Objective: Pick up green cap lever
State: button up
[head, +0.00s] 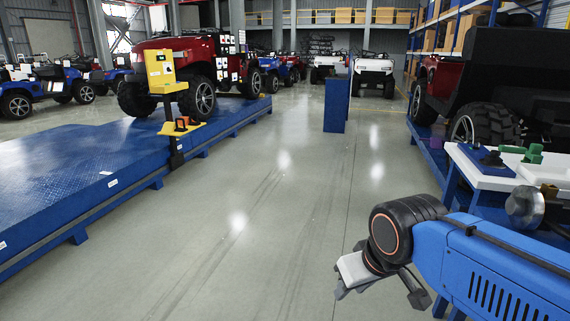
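A small green part (533,153), which looks like the green cap lever, is on the white-topped table (487,178) at the right. It seems to stand upright near the back of the table top, and its base is hard to make out. My gripper (350,288) hangs low over the open floor, to the left of and nearer than the table, well apart from the green part.
A blue part (492,158) lies left of the green one. A round metal piece (524,206) is at the table's near side. A dark red vehicle (490,85) stands behind. A blue platform (70,175) fills the left, with clear floor (250,240) between.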

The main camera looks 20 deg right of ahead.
aim_at(533, 156)
jog(key=i+j+z, duration=0.15)
jog(key=z, duration=0.3)
jog(key=i+j+z, duration=0.25)
jog(key=z, duration=0.25)
jog(key=i+j+z, duration=0.1)
jog(key=j+z, duration=0.2)
jog(key=z, duration=0.15)
jog(key=i+j+z, duration=0.1)
jog(key=j+z, duration=0.35)
jog(key=i+j+z, duration=0.1)
jog(key=j+z, duration=0.7)
jog(key=j, duration=0.25)
jog(key=i, duration=0.05)
